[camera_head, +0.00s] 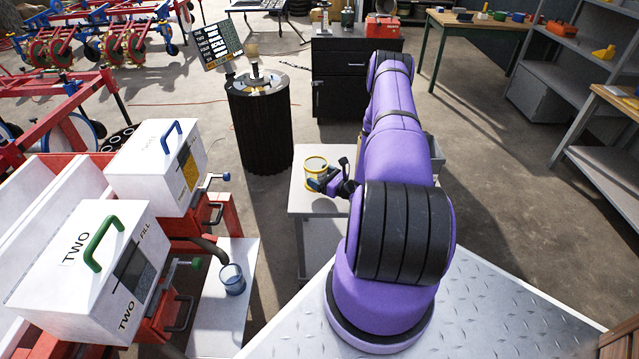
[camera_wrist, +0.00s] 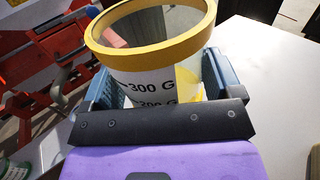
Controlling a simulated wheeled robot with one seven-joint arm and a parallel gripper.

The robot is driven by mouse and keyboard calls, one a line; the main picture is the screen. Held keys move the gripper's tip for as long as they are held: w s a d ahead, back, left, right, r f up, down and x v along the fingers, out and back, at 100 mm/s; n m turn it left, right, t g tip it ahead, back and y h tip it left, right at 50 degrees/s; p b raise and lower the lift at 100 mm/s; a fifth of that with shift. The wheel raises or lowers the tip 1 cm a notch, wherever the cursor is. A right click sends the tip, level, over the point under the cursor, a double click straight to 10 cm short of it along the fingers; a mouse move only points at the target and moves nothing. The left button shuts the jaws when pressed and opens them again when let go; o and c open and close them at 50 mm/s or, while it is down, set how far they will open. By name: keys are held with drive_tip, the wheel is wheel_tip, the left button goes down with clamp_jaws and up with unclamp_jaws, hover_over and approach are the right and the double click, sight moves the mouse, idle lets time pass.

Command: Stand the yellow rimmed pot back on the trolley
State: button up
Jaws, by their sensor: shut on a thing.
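The yellow rimmed pot (camera_head: 315,171) is at the left part of the trolley top (camera_head: 303,202) in the head view. In the wrist view the pot (camera_wrist: 150,78) is clear-walled, with a yellow rim and a "300 G" label, and looks upright. My gripper (camera_head: 322,182) is shut on the pot, with one blue finger on each side of it in the wrist view (camera_wrist: 158,80). The pot's base is hidden by my gripper, so I cannot tell whether it touches the trolley.
A blue rimmed pot (camera_head: 232,279) stands on a low white surface beside the white hoppers (camera_head: 155,168). A black ribbed bin (camera_head: 260,125) stands behind the trolley's left side. A grey box (camera_head: 437,158) shows right of my arm.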

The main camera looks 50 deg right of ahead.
drive_tip(key=shift+w+d+f, duration=0.1)
drive_tip(key=shift+w+f, duration=0.15)
drive_tip(key=shift+w, duration=0.05)
drive_tip(key=shift+f, duration=1.5)
drive_tip(key=shift+f, duration=0.1)
drive_tip(key=o, duration=0.9)
